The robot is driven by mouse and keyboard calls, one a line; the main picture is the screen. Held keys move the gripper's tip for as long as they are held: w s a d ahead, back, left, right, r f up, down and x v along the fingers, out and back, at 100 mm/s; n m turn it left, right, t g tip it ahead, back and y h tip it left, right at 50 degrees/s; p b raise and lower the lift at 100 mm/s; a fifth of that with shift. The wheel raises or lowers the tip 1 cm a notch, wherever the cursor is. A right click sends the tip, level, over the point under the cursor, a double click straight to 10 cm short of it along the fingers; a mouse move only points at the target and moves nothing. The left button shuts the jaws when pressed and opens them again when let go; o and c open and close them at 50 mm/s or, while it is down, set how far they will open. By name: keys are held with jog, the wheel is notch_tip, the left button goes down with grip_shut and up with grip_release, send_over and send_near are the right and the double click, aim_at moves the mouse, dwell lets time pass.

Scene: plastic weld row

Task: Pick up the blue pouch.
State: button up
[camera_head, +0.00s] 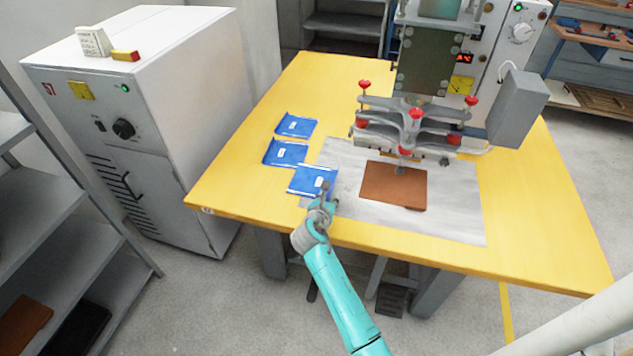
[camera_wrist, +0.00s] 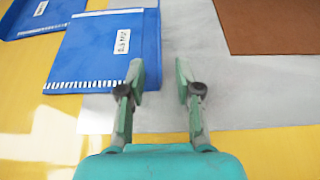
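Several blue pouches lie flat on the yellow table. The nearest blue pouch (camera_head: 309,180) lies partly on the grey mat; it also shows at the upper left of the wrist view (camera_wrist: 100,48). A second pouch (camera_head: 285,153) lies behind it to the left, and a third (camera_head: 296,126) is farther back. My gripper (camera_head: 324,190) is over the near edge of the table, beside the nearest pouch. In the wrist view my gripper (camera_wrist: 162,85) is open with a gap between its fingers.
The yellow table (camera_head: 245,173) holds a grey mat (camera_head: 455,215) with a brown sheet (camera_head: 393,185) right of my gripper. A welding press (camera_head: 415,118) with red knobs stands over the mat. A white cabinet (camera_head: 165,110) stands left of the table.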

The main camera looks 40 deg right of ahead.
jog(key=shift+w+d+f, duration=0.1)
jog(key=shift+w, duration=0.05)
grip_shut()
